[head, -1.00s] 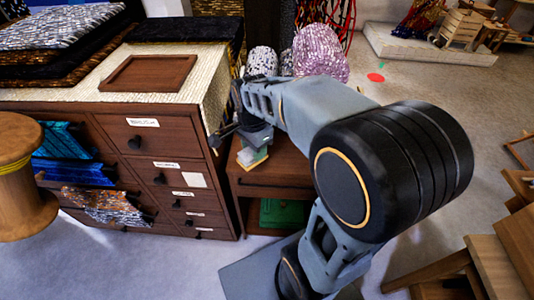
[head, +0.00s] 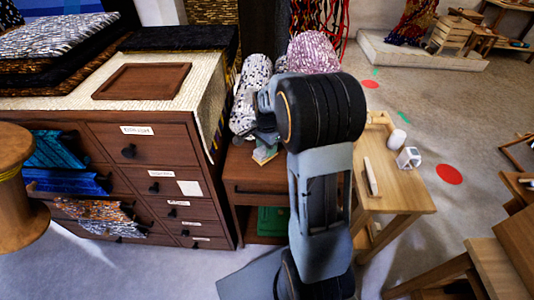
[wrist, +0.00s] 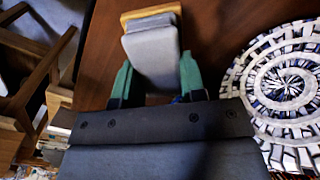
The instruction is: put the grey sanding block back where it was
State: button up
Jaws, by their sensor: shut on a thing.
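The grey sanding block (wrist: 152,52), with a pale wooden edge, is between the two green fingertips of my gripper (wrist: 156,72) in the wrist view. My gripper is shut on it. In the head view my gripper (head: 264,150) is low over the small brown wooden cabinet (head: 245,172), right of the drawer chest. Only a small pale and green patch shows there below my wrist, and my arm hides much of the cabinet top. I cannot tell whether the block touches the top.
Rolled rag weaves (head: 252,85) stand behind my gripper; one coiled end (wrist: 280,80) is close on the right in the wrist view. The drawer chest (head: 150,150) is at left. A light wooden table (head: 400,185) with small items stands at right.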

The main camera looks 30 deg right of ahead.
jog(key=shift+w+d+f, duration=0.1)
jog(key=shift+w+f, duration=0.05)
jog(key=shift+f, duration=1.6)
jog(key=shift+f+b, duration=0.2)
jog(key=shift+b, duration=0.15)
jog(key=o, duration=1)
jog(key=shift+r, duration=0.1)
